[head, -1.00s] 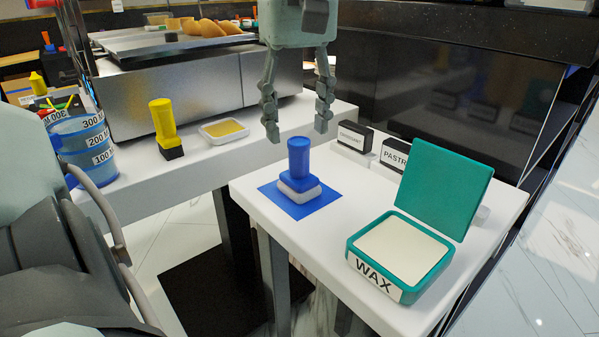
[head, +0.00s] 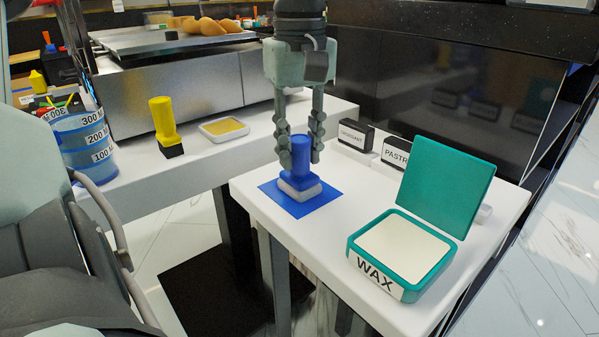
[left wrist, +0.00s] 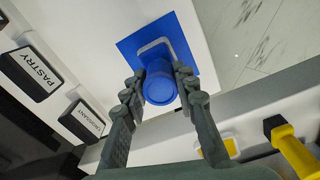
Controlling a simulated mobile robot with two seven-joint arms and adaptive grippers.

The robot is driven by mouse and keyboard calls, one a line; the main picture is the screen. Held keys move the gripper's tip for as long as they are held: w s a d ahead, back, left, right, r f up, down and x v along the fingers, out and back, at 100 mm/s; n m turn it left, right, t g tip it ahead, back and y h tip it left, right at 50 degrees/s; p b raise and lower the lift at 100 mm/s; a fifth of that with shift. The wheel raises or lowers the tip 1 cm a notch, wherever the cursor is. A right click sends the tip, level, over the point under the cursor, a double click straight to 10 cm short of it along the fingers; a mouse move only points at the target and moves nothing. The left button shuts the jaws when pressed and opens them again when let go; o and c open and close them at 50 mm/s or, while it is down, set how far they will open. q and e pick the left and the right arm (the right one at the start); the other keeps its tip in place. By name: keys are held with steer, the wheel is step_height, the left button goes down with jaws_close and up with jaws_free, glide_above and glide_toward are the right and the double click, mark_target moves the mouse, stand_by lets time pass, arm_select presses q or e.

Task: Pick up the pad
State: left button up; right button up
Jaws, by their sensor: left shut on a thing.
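The blue-handled pad (head: 301,150), with a pale base, stands upright on a flat blue square mat (head: 268,190) on the white table. In the head view my left gripper (head: 301,158) points down from above, its two fingers on either side of the blue handle and shut on it. The left wrist view also shows the pad's round blue top (left wrist: 160,88) between the fingertips, with the blue mat (left wrist: 203,55) beyond it. The pad's base still appears to rest on the mat. My right gripper is not in view.
An open teal WAX box (head: 355,250) stands right of the pad. PASTRY (head: 396,153) and CROISSANT (head: 355,135) blocks stand behind. On the other counter are a yellow-handled tool (head: 163,122), a yellow-filled dish (head: 224,128) and a blue measuring jug (head: 80,145).

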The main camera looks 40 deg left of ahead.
arm_select(q)
jaws_close()
steer(key=shift+r, duration=0.55)
steer(key=r, duration=0.3)
steer(key=shift+w+a+r+p, duration=0.1)
steer(key=shift+a+r+p, duration=0.2)
steer(key=shift+a+r, duration=0.1)
steer(key=a+r+p, duration=0.1)
steer(key=a+r, duration=0.5)
steer(key=a, duration=0.4)
steer(key=shift+w+a, duration=0.4)
steer(key=shift+w, duration=0.05)
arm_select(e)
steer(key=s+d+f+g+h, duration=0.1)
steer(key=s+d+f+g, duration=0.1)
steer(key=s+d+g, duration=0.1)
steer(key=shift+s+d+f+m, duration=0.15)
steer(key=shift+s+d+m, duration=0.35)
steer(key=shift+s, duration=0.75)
